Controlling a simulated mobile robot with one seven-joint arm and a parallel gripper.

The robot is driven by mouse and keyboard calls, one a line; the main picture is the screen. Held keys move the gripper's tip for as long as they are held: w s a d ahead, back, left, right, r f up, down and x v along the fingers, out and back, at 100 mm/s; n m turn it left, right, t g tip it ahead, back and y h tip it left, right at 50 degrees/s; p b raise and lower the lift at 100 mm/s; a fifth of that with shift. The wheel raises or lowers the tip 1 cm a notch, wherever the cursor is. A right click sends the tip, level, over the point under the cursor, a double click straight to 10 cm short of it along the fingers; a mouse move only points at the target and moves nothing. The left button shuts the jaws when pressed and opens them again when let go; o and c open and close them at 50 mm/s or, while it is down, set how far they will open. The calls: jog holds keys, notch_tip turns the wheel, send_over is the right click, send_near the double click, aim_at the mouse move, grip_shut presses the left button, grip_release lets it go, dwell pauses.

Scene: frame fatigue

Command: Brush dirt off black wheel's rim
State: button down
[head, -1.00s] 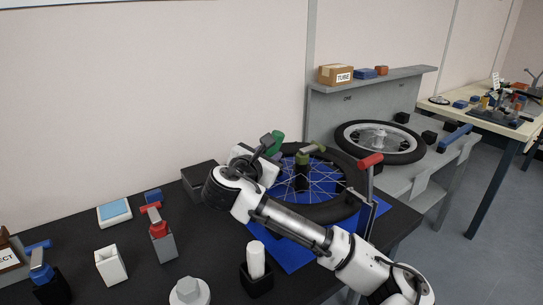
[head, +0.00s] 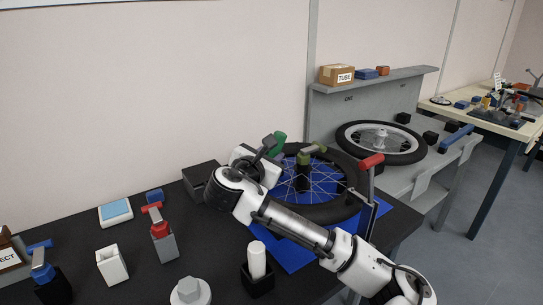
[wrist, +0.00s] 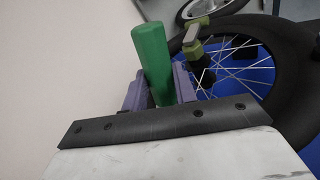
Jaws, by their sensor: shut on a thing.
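The black wheel (head: 350,189) lies flat on a blue mat (head: 291,257) near the table's right end; its tyre also shows at the right in the wrist view (wrist: 297,68). My gripper (wrist: 160,90) is shut on a green-handled tool (wrist: 152,52), whose handle also shows in the head view (head: 279,142). My gripper is at the wheel's far left edge. The tool's lower end is hidden, so I cannot tell whether it touches the rim. No dirt can be made out on the rim.
An olive-topped post (head: 303,175) stands at the wheel's hub. A red-handled clamp (head: 370,163) stands at its right. A dark box (head: 197,178) sits left of my wrist. A white cylinder in a black holder (head: 258,280) stands in front. Another wheel (head: 381,141) lies on the grey bench.

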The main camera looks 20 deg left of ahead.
jog(key=shift+w+a, duration=0.1)
jog(key=shift+a, duration=0.05)
jog(key=shift+p, duration=0.55)
dwell(6.5)
jog(key=shift+r+p, duration=2.3)
jog(key=shift+r, duration=0.7)
